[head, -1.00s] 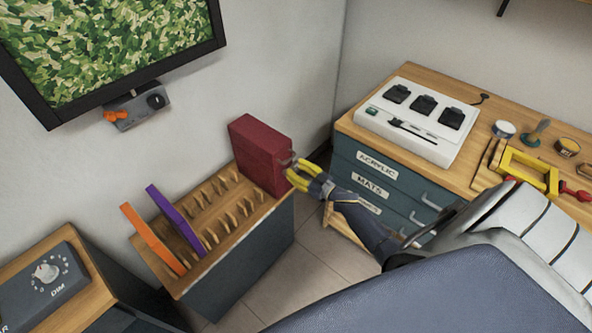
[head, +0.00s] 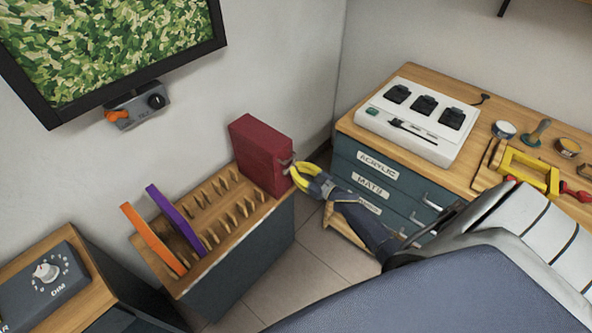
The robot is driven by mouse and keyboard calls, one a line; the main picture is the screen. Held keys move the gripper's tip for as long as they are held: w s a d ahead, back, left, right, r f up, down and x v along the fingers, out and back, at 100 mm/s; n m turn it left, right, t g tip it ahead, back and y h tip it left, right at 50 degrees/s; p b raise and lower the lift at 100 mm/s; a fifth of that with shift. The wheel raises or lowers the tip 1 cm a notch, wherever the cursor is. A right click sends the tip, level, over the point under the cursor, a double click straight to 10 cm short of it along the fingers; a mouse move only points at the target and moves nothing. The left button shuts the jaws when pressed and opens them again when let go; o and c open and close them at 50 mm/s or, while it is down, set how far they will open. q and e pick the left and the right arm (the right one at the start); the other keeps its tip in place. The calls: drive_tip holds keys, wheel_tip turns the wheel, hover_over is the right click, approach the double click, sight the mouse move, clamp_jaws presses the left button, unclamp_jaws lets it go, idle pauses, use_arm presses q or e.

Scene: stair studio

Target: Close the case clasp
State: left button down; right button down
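A dark red case (head: 262,155) stands upright at the far end of a slotted wooden rack (head: 205,263). A small metal clasp (head: 288,162) shows on the case's right-hand face. My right gripper (head: 296,176), with yellow fingers, is right at the clasp, beside that face. The fingers partly overlap each other in this view, so their gap and any touch on the clasp are unclear. Whether the clasp is fastened is too small to tell. My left gripper is out of view.
An orange panel (head: 152,240) and a purple panel (head: 172,218) stand in the rack's near slots. A drawer cabinet with a white device (head: 418,120) is to the right. A dial box (head: 45,280) sits at lower left. Floor shows between the rack and the cabinet.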

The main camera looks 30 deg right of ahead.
sight(283, 166)
drive_tip(key=n, duration=0.4)
drive_tip(key=a+r+n, duration=0.1)
drive_tip(key=n, duration=0.1)
drive_tip(key=shift+s+r, duration=0.1)
drive_tip(key=shift+s, duration=0.1)
drive_tip(key=shift+s+a+r+n, duration=0.1)
drive_tip(key=shift+a+n, duration=0.15)
drive_tip(key=shift+n, duration=0.95)
drive_tip(key=shift+s+a+r+n, duration=0.1)
drive_tip(key=shift+a+n, duration=0.2)
drive_tip(key=shift+n, duration=0.9)
drive_tip(key=shift+a+n, duration=0.25)
drive_tip(key=shift+n, duration=0.95)
drive_tip(key=shift+a, duration=0.15)
drive_tip(key=c, duration=1.3)
unclamp_jaws()
drive_tip(key=shift+s, duration=0.1)
drive_tip(key=v, duration=1.2)
